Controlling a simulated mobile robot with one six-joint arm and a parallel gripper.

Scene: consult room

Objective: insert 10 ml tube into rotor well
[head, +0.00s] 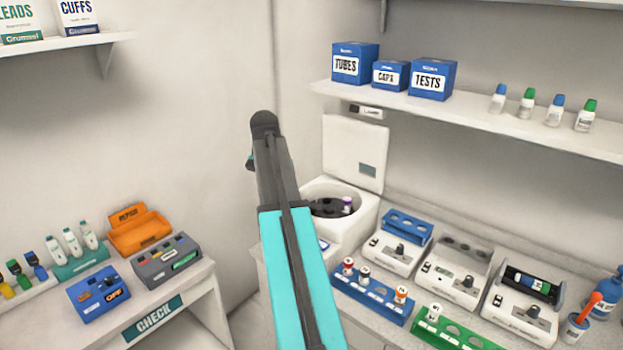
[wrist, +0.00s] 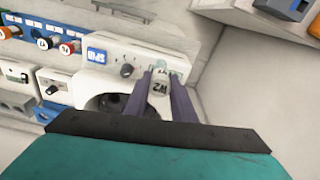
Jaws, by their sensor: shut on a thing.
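My gripper (wrist: 161,77) shows in the wrist view, its two fingers shut on a tube with a pale cap marked W2 (wrist: 158,88). The tube's lower body is hidden, and the head view does not show the gripper clearly behind my arm. The white centrifuge (head: 358,222) stands with its lid (head: 355,152) raised. Its dark rotor (head: 325,207) is partly hidden by my arm; a purple-capped tube (head: 347,205) stands in it. In the wrist view the rotor bowl (wrist: 100,103) lies left of the held tube, partly covered by my wrist. The wells and the tube's height are unclear.
A blue rack (head: 372,298) with several capped tubes stands in front of the centrifuge. White devices (head: 455,272) line the counter to the right. A shelf (head: 480,118) with boxes and bottles hangs above. A side table (head: 190,290) holds other items at left.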

